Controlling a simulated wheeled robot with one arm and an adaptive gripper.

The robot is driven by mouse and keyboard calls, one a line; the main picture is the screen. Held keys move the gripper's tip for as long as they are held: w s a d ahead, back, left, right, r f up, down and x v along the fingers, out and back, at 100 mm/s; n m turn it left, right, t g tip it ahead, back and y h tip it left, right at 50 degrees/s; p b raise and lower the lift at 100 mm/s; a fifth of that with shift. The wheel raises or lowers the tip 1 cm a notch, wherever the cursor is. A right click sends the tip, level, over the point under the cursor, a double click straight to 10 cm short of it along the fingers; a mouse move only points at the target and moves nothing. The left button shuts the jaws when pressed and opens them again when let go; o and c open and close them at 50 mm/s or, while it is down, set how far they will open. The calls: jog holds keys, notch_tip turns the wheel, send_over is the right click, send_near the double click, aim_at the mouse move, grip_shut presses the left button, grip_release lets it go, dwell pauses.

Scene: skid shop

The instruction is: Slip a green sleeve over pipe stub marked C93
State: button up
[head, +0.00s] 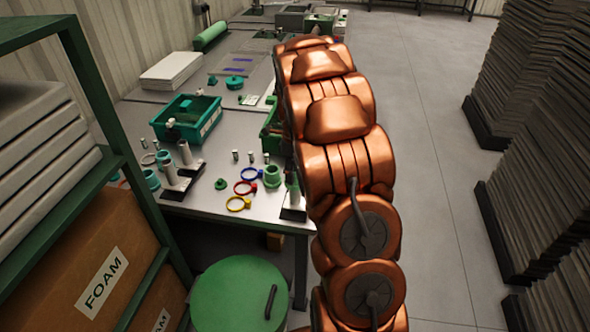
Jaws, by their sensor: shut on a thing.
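Grey upright pipe stubs stand on dark bases at the table's near side: two at the left (185,152) (169,172) and one at the right (295,192), close beside my arm. I cannot read a C93 mark on any of them. A green sleeve-like ring (272,177) stands on the table just left of the right stub. Another teal-green one (152,179) is at the left edge, partly hidden by the rack. My copper arm reaches away over the table's right side. My gripper is hidden behind it, so its hold cannot be seen.
A green bin (207,124) stands mid-table. Blue (253,174), red (246,188) and yellow (238,204) rings and small metal cylinders lie near the front. Floor at right is open before dark stacks (545,155).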

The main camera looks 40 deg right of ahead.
jog(key=shift+f+b, duration=0.75)
jog(key=shift+f, duration=0.9)
dwell(1.4)
jog(key=o, duration=1.2)
jog(key=shift+r, duration=0.1)
notch_tip(320, 180, up, 11)
jog(key=p, duration=0.2)
jog(key=shift+p, duration=0.35)
dwell(1.0)
dwell(0.8)
